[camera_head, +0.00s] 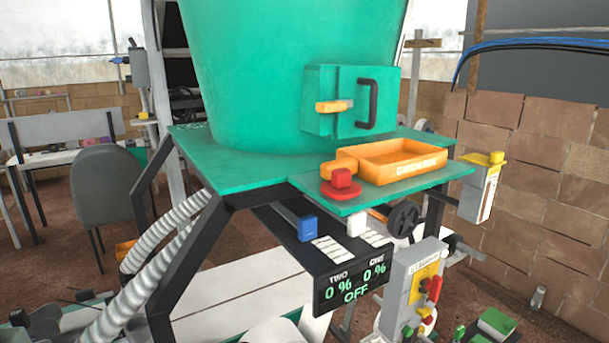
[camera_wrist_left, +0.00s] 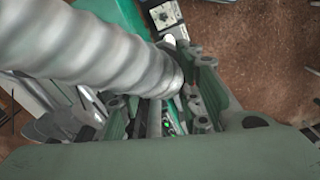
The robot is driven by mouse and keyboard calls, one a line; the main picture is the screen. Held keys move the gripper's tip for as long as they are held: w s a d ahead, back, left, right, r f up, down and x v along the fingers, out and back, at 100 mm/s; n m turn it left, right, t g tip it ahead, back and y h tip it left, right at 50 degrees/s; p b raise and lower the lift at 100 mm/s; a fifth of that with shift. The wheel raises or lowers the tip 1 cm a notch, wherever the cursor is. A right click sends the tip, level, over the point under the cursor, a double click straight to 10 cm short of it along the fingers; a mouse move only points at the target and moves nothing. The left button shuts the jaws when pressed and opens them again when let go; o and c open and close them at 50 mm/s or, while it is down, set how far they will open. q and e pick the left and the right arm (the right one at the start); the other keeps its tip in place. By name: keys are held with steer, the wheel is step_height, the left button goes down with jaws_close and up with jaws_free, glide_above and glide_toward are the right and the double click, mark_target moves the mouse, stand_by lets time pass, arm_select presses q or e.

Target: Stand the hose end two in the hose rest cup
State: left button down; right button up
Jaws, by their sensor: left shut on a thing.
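In the left wrist view a thick grey corrugated hose (camera_wrist_left: 85,50) comes in from the left and ends at my left gripper (camera_wrist_left: 168,105). The gripper's green-grey fingers are shut on the hose end, and the hose hides part of them. In the head view two pale corrugated hoses (camera_head: 160,232) run down the left side of the green machine; their lower ends are not clear. I cannot tell which of them is held. I cannot make out the hose rest cup in either view. My right gripper is not in view.
The green machine's deck (camera_head: 240,172) has black legs and holds an orange tray (camera_head: 405,178) and a red knob (camera_head: 341,184). A dark display panel (camera_head: 352,284) hangs below. A grey switch box (camera_head: 412,285) stands right of it. A chair (camera_head: 107,190) is at the left.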

arm_select(q)
steer(key=w+a+r+n+p, duration=0.15)
steer(key=w+r+n, duration=0.35)
steer(key=r, duration=0.5)
steer(key=w+d+r+n+p, duration=0.2)
steer(key=w+d+r+n, duration=0.15)
steer(key=d, duration=0.25)
steer(key=w+d+r, duration=0.1)
steer(key=w+d, duration=0.2)
steer(key=d, duration=0.5)
step_height(320, 180, down, 10)
steer(key=b, duration=0.3)
steer(key=shift+a+n, duration=0.25)
steer(key=shift+n, duration=0.2)
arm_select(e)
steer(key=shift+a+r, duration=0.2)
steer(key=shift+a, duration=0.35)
arm_select(q)
steer(key=shift+s+r+b, duration=0.1)
steer(key=shift+b, duration=0.2)
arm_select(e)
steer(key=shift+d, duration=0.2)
